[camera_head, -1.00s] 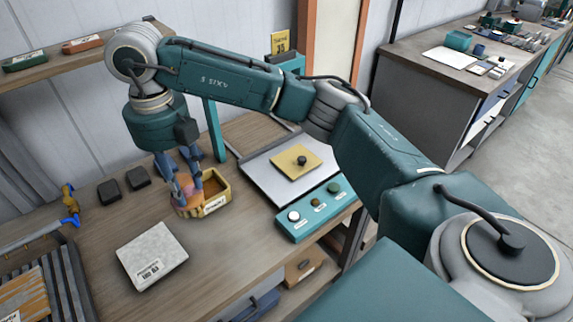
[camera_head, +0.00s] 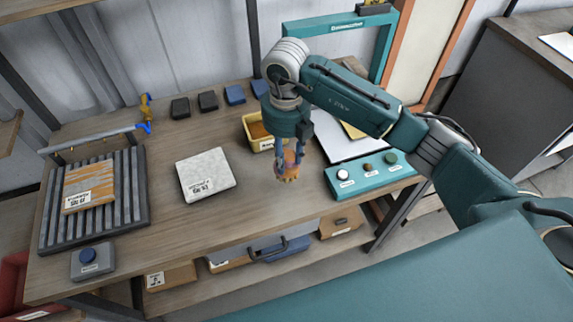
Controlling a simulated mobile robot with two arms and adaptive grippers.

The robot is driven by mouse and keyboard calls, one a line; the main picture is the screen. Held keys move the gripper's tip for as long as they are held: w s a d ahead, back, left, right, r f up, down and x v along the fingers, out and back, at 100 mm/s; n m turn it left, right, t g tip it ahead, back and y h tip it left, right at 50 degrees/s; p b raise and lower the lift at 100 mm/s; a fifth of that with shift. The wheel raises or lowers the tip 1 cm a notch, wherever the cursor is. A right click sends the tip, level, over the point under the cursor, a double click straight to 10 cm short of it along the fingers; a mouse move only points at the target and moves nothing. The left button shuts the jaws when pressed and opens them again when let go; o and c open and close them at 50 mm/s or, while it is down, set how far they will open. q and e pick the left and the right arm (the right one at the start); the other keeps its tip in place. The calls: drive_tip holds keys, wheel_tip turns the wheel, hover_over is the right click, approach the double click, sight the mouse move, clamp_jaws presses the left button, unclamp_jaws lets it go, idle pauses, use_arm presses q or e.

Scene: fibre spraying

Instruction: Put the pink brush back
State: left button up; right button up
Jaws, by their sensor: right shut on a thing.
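My right gripper (camera_head: 289,160) is shut on a small pink-orange brush (camera_head: 287,172), with the tan end pointing down. The fingers hide much of the brush. It appears to be just above the workbench (camera_head: 215,219), beside and in front of a yellow bin (camera_head: 252,122); the exact height is hard to tell. The bin has brown contents and a white label, and my right arm partly covers it. My left gripper is not in view.
A pale speckled panel (camera_head: 205,174) lies on the bench to the left. A slatted rack (camera_head: 130,189) holds an orange panel (camera_head: 89,187). A teal button box (camera_head: 369,174) and a white plate (camera_head: 335,137) are on the right. Dark and blue blocks (camera_head: 208,101) line the back.

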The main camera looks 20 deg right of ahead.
sight(286, 169)
drive_tip(key=shift+f, duration=0.7)
wheel_tip(286, 169, down, 4)
drive_tip(key=shift+r+p, duration=0.25)
drive_tip(key=shift+p, duration=0.35)
drive_tip(key=shift+f, duration=0.25)
drive_tip(key=shift+f, duration=0.2)
drive_tip(key=o, duration=1.1)
drive_tip(key=shift+r, duration=0.1)
